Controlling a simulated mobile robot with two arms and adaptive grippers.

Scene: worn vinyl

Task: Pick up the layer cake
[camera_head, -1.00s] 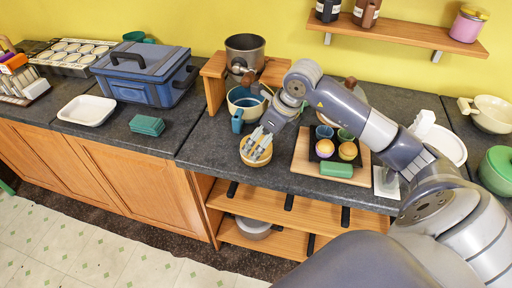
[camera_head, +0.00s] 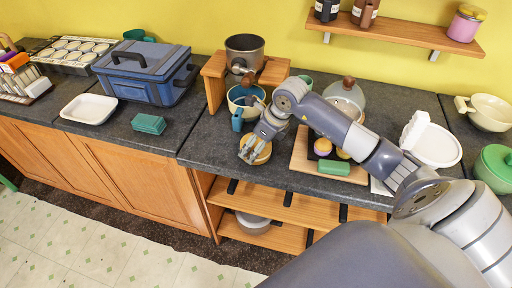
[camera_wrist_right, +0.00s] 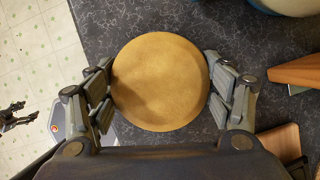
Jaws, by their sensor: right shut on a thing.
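The layer cake (camera_head: 263,156) is a round, tan, low cylinder near the front edge of the dark counter, below the blue-handled bowl. In the right wrist view its flat round top (camera_wrist_right: 160,80) fills the middle. My right gripper (camera_head: 251,150) is shut on it, with a finger pad against each side. I cannot tell whether its underside still touches the counter. A dark, jointed shape at the left edge of the right wrist view looks like my left gripper (camera_wrist_right: 17,118), over the floor and away from the cake; its jaws are unclear.
A wooden stand (camera_head: 214,86) with a grey pot (camera_head: 245,52) is behind the cake. The blue-handled bowl (camera_head: 237,112) is close behind it. The counter left of the cake is clear.

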